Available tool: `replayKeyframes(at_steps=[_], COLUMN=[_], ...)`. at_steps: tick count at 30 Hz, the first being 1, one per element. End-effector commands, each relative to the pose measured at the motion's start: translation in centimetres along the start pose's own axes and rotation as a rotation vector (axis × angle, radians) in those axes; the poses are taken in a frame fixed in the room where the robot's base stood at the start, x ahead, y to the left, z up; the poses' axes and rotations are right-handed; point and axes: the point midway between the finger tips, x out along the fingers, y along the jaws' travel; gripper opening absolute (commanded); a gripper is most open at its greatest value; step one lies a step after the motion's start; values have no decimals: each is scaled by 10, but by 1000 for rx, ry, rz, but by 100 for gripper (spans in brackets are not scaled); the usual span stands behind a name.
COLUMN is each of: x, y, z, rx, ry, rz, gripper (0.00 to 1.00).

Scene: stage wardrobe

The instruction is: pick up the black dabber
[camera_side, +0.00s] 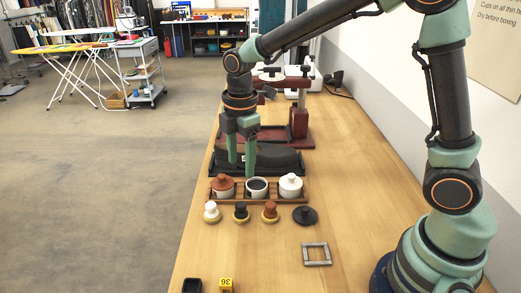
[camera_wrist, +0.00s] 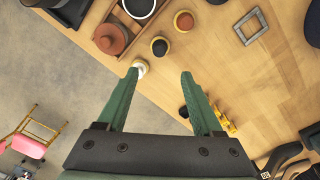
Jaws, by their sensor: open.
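The black dabber (camera_side: 240,212) stands on the wooden bench in the side view, between a white dabber (camera_side: 211,212) and a brown dabber (camera_side: 269,211). In the wrist view the black dabber (camera_wrist: 160,46) shows from above as a dark round top with a pale rim, beyond my fingertips. My gripper (camera_side: 241,168) is open and empty, pointing down, above and behind the row of dabbers in the side view. In the wrist view my gripper (camera_wrist: 160,74) has its fingers apart, with the white dabber (camera_wrist: 140,67) near the left fingertip.
A wooden rack (camera_side: 215,199) holds a brown-lidded pot, an open pot of black and a white-lidded pot. A dark shoe (camera_side: 265,158) lies behind it.

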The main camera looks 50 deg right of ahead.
Motion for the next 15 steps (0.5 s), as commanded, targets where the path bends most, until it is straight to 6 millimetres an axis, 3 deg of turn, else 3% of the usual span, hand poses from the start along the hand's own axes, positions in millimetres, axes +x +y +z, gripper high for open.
replayKeyframes(at_steps=[8,15], x=[28,68], y=[4,2], z=[-8,-7], rx=[-118,-115], ry=[-10,-10], rz=[-38,-39], gripper=[68,68])
